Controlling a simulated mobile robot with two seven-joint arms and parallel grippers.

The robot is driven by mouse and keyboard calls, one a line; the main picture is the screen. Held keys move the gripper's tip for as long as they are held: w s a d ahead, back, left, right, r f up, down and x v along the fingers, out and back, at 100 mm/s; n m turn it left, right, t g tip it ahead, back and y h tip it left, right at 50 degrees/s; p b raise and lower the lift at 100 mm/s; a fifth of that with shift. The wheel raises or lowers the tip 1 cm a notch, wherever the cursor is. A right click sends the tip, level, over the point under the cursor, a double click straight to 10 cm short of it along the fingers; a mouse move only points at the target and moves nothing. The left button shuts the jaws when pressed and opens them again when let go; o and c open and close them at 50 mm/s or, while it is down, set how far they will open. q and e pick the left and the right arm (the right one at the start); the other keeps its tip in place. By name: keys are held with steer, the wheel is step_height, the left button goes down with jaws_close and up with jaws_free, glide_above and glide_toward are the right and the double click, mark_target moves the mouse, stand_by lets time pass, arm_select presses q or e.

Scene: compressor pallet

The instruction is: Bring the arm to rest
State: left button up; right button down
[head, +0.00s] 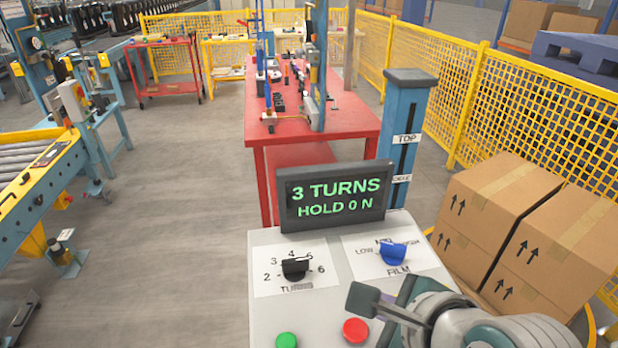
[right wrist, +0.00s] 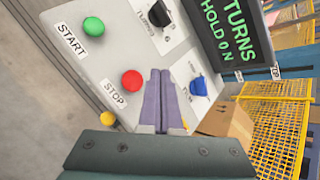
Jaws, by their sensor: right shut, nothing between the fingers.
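My right gripper (head: 380,299) is over the lower right part of the grey control panel (head: 262,318), near the red button and below the blue knob. In the right wrist view its two purple-grey fingers (right wrist: 159,76) lie together with nothing between them. The panel carries a black turns knob (head: 295,268), a blue film knob (head: 393,253), a green START button (head: 286,341) and a red STOP button (head: 355,330). The fingers appear between the STOP button (right wrist: 132,81) and the blue knob (right wrist: 199,87); contact cannot be told. My left gripper is not in view.
A display (head: 336,198) reading "3 TURNS HOLD 0 N" stands behind the panel, beside a blue column (head: 407,120). Cardboard boxes (head: 497,218) stand at the right, before yellow fencing (head: 540,105). A red table (head: 262,135) is behind. Open floor (head: 170,200) lies left.

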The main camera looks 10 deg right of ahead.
steer(key=s+d+r+n+g+h, duration=0.1)
steer(key=s+d+r+n+g, duration=0.15)
steer(key=s+n, duration=0.55)
steer(key=s+d+r+n+g+p, duration=0.15)
steer(key=s+r+n, duration=0.3)
steer(key=n, duration=0.55)
steer(key=s+d+r+n+g+h+b, duration=0.1)
steer(key=s+d+r+n, duration=0.2)
steer(key=s+n, duration=0.45)
step_height(320, 180, up, 23)
steer(key=p, duration=2.4)
steer(key=shift+w+a+n, duration=0.3)
steer(key=shift+n, duration=0.05)
steer(key=shift+r, duration=0.1)
